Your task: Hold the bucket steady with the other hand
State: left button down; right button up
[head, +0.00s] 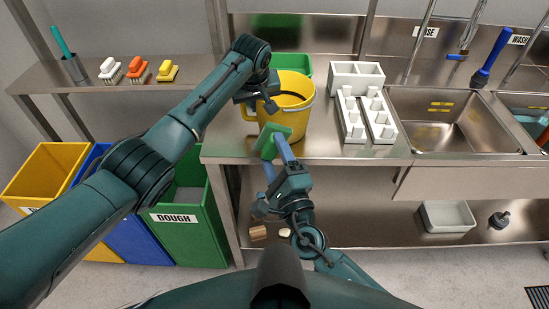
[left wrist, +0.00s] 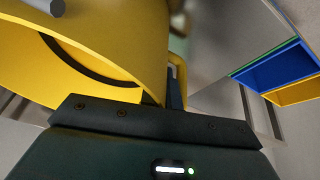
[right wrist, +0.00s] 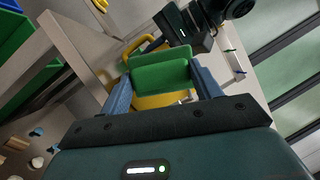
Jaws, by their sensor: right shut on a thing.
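A yellow bucket (head: 299,119) stands upright on the steel counter, near its front edge. My left gripper (head: 259,97) is at the bucket's left side, by its rim and yellow side handle. In the left wrist view the bucket (left wrist: 110,35) fills the upper left, and one finger shows beside the handle (left wrist: 180,68). The other finger is hidden, so its closure is unclear. My right gripper (head: 279,154) is shut on a green block (head: 268,137), held in front of the bucket. In the right wrist view the green block (right wrist: 160,75) sits between both fingers.
A green crate (head: 293,64) stands behind the bucket. White trays (head: 357,78) with several white pieces stand to its right, then a sink (head: 452,122). Brushes (head: 138,69) lie on the left shelf. A green dough bin (head: 187,225) stands below left.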

dwell(0.3)
pick_arm(q)
jog(key=c, duration=1.6)
grip_release()
jog(key=shift+o, duration=0.2)
